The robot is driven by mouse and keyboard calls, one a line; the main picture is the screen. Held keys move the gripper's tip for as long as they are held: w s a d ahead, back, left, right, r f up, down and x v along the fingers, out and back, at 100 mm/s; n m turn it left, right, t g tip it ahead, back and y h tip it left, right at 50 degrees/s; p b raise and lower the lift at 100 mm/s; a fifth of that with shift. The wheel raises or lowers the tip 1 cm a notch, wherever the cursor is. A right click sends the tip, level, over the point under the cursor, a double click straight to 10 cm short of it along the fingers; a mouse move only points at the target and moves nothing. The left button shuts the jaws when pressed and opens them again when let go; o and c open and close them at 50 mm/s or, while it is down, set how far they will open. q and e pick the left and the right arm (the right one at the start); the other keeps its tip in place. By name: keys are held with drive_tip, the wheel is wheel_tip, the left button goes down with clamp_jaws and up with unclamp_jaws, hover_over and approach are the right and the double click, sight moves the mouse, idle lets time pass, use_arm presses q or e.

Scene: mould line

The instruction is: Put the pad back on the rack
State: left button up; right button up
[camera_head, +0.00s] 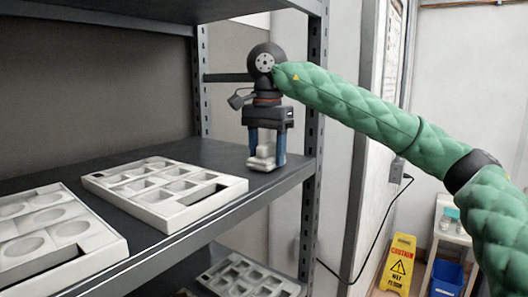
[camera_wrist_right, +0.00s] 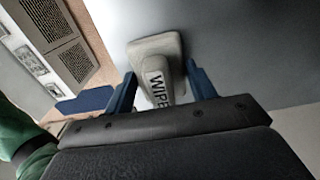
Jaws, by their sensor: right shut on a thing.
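The pad (camera_head: 262,158) is a pale grey block with a raised grip. In the right wrist view the pad (camera_wrist_right: 157,68) shows the word WIPE. My right gripper (camera_head: 266,160) points down over the right end of the rack's middle shelf (camera_head: 215,155), with its blue fingers shut on the pad's grip from both sides. The pad's underside is at or very near the shelf surface; I cannot tell whether it touches. The rack (camera_head: 313,130) is dark grey metal with perforated posts. My left gripper is not in view.
Two pale mould trays lie on the same shelf, one in the middle (camera_head: 165,218) and one at the near left (camera_head: 60,276). Another tray (camera_head: 250,284) is on the shelf below. A yellow caution sign (camera_head: 400,262) and blue bin (camera_head: 446,279) stand at the right.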

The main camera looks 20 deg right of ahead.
sight(267, 144)
drive_tip(key=o, duration=0.5)
drive_tip(key=shift+w+d+f, duration=0.15)
drive_tip(key=shift+w+d, duration=0.1)
drive_tip(key=o, duration=0.4)
drive_tip(key=shift+s+a, duration=0.25)
drive_tip(key=shift+s+r, duration=0.1)
drive_tip(key=shift+r, duration=0.1)
drive_tip(key=shift+w+d+r, duration=0.2)
drive_tip(key=shift+w, duration=0.05)
drive_tip(key=shift+r+b, duration=0.35)
drive_tip(key=shift+b, duration=0.1)
drive_tip(key=shift+s+a+r+b, duration=0.1)
drive_tip(key=shift+r+b, duration=0.15)
drive_tip(key=shift+r, duration=0.4)
drive_tip(key=shift+s+a+r+b, duration=0.1)
drive_tip(key=shift+r+b, duration=0.15)
drive_tip(key=shift+r, duration=0.35)
drive_tip(key=shift+w+d+r+b, duration=0.15)
drive_tip(key=shift+r+b, duration=0.35)
drive_tip(key=shift+r, duration=1.35)
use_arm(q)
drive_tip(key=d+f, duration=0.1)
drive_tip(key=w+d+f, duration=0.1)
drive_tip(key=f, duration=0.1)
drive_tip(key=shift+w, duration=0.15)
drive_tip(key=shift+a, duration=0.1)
